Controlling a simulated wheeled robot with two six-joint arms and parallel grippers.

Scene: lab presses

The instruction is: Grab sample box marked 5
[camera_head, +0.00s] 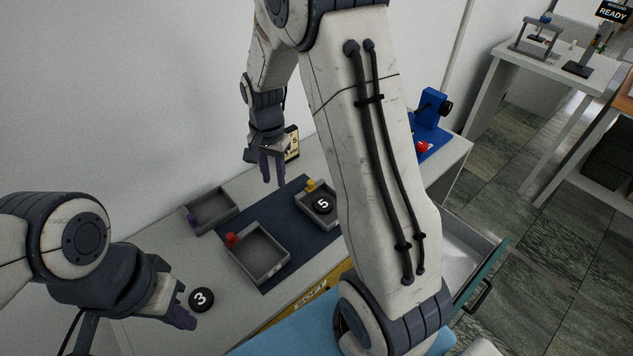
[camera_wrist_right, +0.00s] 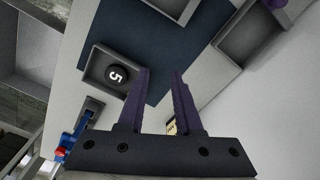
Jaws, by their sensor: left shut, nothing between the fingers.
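A round black piece marked 5 (camera_head: 322,204) sits in a small grey tray (camera_head: 301,215) with a yellow knob, on a dark blue mat. In the right wrist view the 5 piece (camera_wrist_right: 117,75) lies in its tray, left of the fingers. My right gripper (camera_head: 270,178) hangs above the counter, up and left of that tray, apart from it. In the right wrist view its purple fingers (camera_wrist_right: 160,75) are spread with nothing between them. My left gripper (camera_head: 183,320) is low at the left, shut and empty, near a black disc marked 3 (camera_head: 201,299) on the counter.
A tray with a red knob (camera_head: 284,268) and a tray with a purple knob (camera_head: 232,196) stand left of the 5 tray. A small sign (camera_head: 292,143) stands behind my right gripper. A blue device (camera_head: 432,108) is at the back right. A drawer (camera_head: 487,268) is open.

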